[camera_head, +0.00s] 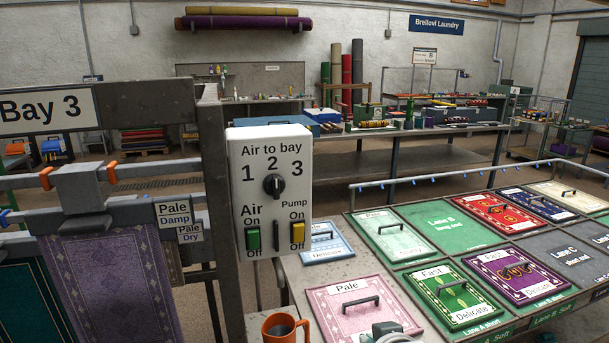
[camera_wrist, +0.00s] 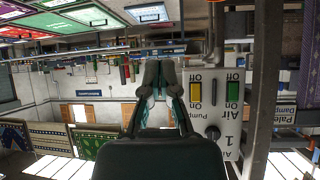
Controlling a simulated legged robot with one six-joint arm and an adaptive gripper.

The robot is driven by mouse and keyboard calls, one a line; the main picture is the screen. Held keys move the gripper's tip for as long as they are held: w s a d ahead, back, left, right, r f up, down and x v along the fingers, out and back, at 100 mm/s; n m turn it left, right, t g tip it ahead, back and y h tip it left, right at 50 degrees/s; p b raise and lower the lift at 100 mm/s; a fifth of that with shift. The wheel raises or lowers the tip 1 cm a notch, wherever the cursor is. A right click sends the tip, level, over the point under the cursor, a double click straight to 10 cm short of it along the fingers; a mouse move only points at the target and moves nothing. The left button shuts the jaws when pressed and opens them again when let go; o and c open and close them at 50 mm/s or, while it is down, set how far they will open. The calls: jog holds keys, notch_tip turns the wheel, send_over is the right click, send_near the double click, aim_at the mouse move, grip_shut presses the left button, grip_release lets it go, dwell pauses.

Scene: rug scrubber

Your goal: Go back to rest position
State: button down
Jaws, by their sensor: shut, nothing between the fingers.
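My gripper (camera_wrist: 158,72) shows in the wrist view, which is upside down. Its fingers are together at the tips with nothing between them. It is apart from the white control panel (camera_wrist: 222,128), which stands to the right of it in that view. In the head view the same panel (camera_head: 270,160) is mounted on a grey post. It has a black dial (camera_head: 274,185) below the number 2, a green Air switch (camera_head: 253,238) and a yellow Pump switch (camera_head: 298,233). My gripper's fingers are not seen in the head view.
An orange mug (camera_head: 279,330) with dark contents stands below the panel. Handled boards lie on the bench at right, including a pink Pale one (camera_head: 335,309). A rail (camera_head: 450,174) runs behind them. Rugs (camera_head: 110,275) hang at left under the Bay 3 sign (camera_head: 47,107).

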jog(key=s+d+f+m+g+h, duration=0.1)
jog(key=s+d+g, duration=0.3)
jog(key=s, duration=0.6)
jog(key=shift+s+d+m+g+h, duration=0.3)
jog(key=shift+d+g, duration=0.1)
jog(key=shift+d, duration=0.1)
